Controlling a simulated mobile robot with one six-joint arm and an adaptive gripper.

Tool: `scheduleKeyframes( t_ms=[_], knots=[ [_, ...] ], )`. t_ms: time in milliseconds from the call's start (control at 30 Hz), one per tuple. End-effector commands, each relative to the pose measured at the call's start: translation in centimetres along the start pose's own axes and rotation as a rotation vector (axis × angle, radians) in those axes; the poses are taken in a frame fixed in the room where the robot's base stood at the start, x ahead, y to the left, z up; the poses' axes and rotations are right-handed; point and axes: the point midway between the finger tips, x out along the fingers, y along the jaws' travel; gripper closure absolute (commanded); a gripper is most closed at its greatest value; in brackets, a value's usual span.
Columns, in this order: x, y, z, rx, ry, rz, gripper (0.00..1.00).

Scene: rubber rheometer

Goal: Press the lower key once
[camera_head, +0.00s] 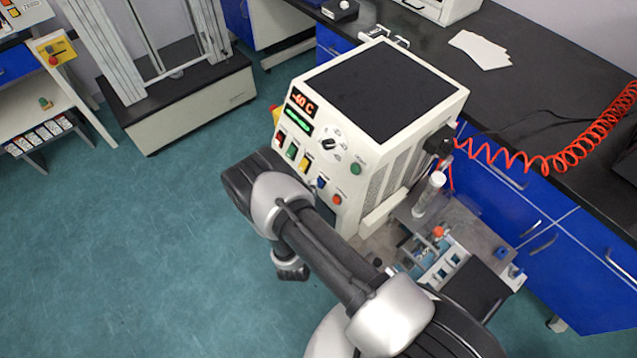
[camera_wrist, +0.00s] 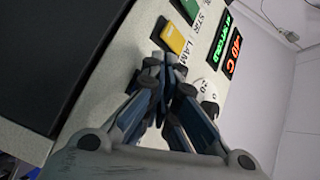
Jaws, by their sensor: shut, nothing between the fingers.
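The cream machine (camera_head: 372,105) has a front panel with a column of keys. In the head view a red key (camera_head: 281,138), a green key (camera_head: 292,151), a yellow key (camera_head: 304,163), a blue key (camera_head: 321,183) and an orange round button (camera_head: 337,199) show. I cannot read which one is the lower key. In the wrist view my gripper (camera_wrist: 168,62) is shut and empty, its tips just in front of the panel by the yellow key (camera_wrist: 174,38). Contact cannot be told. The green key (camera_wrist: 190,8) is farther up. My arm hides my fingertips in the head view.
A dial (camera_head: 330,144), a round green button (camera_head: 356,168) and a lit display (camera_head: 303,103) share the panel. A metal fixture with a clear cylinder (camera_head: 429,194) stands beside the machine. A red coiled hose (camera_head: 545,160) crosses the black bench. Floor at left is free.

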Motion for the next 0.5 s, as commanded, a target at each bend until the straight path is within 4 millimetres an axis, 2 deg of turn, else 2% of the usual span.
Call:
scheduleKeyframes(
  t_ms=[500],
  knots=[
    [0.46, 0.35, -0.34, 0.000, 0.000, 0.000, 1.00]
  ],
)
